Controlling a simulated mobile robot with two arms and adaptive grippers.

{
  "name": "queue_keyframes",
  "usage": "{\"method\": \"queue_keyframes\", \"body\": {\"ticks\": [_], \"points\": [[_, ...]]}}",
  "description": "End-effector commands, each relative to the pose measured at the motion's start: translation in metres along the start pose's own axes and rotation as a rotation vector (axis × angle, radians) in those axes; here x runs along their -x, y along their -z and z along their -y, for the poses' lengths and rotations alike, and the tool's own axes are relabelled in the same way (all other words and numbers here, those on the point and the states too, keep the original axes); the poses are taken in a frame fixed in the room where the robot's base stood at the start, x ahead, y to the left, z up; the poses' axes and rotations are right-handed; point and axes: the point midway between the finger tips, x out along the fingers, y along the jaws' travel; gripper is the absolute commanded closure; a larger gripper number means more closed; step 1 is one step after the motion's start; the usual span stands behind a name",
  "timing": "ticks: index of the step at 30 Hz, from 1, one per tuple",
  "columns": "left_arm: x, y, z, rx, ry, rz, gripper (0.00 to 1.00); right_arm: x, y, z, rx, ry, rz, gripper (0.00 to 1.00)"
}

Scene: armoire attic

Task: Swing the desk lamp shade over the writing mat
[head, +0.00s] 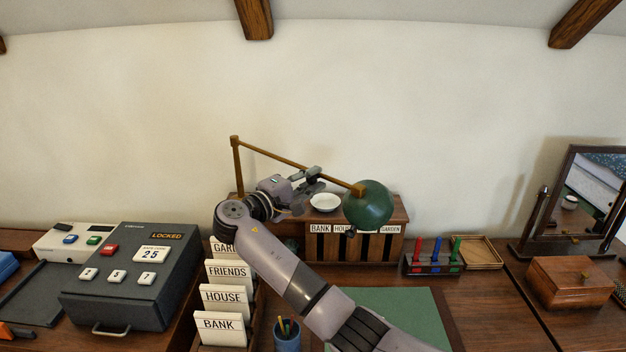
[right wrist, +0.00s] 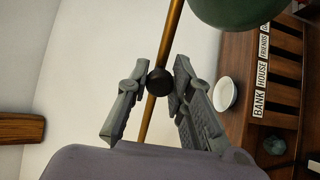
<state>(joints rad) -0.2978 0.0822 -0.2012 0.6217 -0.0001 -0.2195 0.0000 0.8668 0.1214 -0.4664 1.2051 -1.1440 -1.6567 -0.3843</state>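The desk lamp has a brass arm (head: 290,161) reaching right from an upright post, with a round green shade (head: 368,205) at its end. The shade hangs in front of the pigeonhole box, above and behind the green writing mat (head: 408,307). My right gripper (head: 315,180) is at the brass arm, left of the shade. In the right wrist view, its fingers are drawn in on both sides of a black knob (right wrist: 159,81) that lies over the brass arm, and they look to touch it. My right forearm hides the mat's left part. My left gripper is not in view.
A white dish (head: 325,202) sits on the pigeonhole box (head: 345,247). Letter cards (head: 224,298) and a pen cup (head: 287,336) stand left of the mat. A colored-stick rack (head: 434,264) and wooden tray (head: 478,252) stand right. Open desk lies right of the mat.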

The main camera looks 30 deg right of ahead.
Motion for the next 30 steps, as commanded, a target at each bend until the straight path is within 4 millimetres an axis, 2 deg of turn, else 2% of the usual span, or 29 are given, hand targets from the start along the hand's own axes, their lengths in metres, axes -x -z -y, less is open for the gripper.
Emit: {"method": "queue_keyframes", "body": {"ticks": [9,19,23,30], "points": [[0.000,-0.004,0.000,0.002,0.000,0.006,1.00,0.000,0.000,0.001,0.000,0.001,-0.001,0.59],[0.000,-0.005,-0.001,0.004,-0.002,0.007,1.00,0.004,0.000,0.000,-0.001,0.000,-0.002,0.59],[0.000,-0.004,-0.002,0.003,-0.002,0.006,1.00,0.020,0.001,0.000,-0.002,0.001,-0.004,0.59],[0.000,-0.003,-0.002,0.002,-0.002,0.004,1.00,0.072,0.001,0.001,0.000,0.003,-0.006,0.59]]}}
